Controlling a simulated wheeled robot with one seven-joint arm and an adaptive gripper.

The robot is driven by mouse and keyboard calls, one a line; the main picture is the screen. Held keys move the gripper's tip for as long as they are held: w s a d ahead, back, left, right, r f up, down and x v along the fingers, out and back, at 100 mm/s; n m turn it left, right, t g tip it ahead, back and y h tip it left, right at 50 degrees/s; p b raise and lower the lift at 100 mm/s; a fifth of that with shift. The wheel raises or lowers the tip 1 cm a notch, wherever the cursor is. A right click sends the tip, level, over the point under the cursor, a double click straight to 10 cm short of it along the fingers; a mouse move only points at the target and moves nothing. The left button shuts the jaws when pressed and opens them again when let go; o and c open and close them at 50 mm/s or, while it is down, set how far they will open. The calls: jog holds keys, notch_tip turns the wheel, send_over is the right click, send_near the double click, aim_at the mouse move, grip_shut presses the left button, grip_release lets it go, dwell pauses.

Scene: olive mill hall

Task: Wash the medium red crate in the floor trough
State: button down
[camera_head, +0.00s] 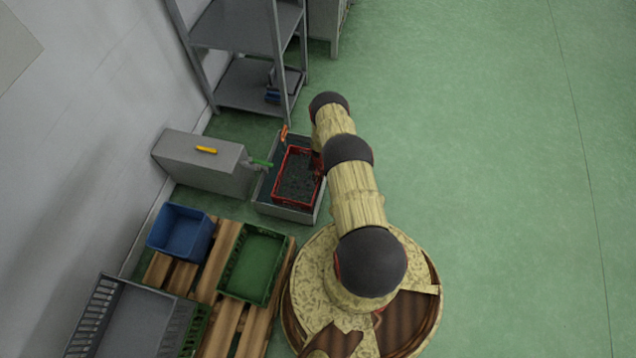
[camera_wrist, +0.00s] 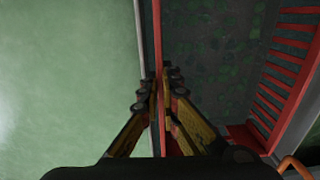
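The medium red crate (camera_head: 279,176) sits inside the grey floor trough (camera_head: 306,216), with its open side up. Its inside is dark, with green flecks on the bottom. In the wrist view the crate's slatted red wall (camera_wrist: 291,72) is on the right, and its near wall runs between my fingers. My gripper (camera_wrist: 160,84) is closed about this wall, one finger on each side, with the fingertips close to it. In the head view my gripper is at the crate's right side, mostly hidden by my arm. Whether the crate touches the trough floor cannot be told.
A pallet (camera_head: 228,313) with blue, green and grey crates is in front. A metal shelf (camera_head: 240,95) stands behind. The right floor is clear.

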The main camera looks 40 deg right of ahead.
jog(key=shift+s+a+p, duration=0.2)
jog(key=shift+s+a, duration=0.15)
jog(key=shift+a, duration=0.25)
jog(key=shift+s+a+p, duration=0.15)
jog(key=shift+s+a, duration=0.15)
jog(key=shift+a, duration=0.3)
jog(key=shift+w+d+b, duration=0.35)
jog(key=shift+d+b, duration=0.05)
jog(key=shift+d, duration=0.25)
jog(key=shift+r, duration=0.1)
notch_tip(320, 180, up, 15)
jog(key=p, duration=0.8)
jog(key=shift+p, duration=0.4)
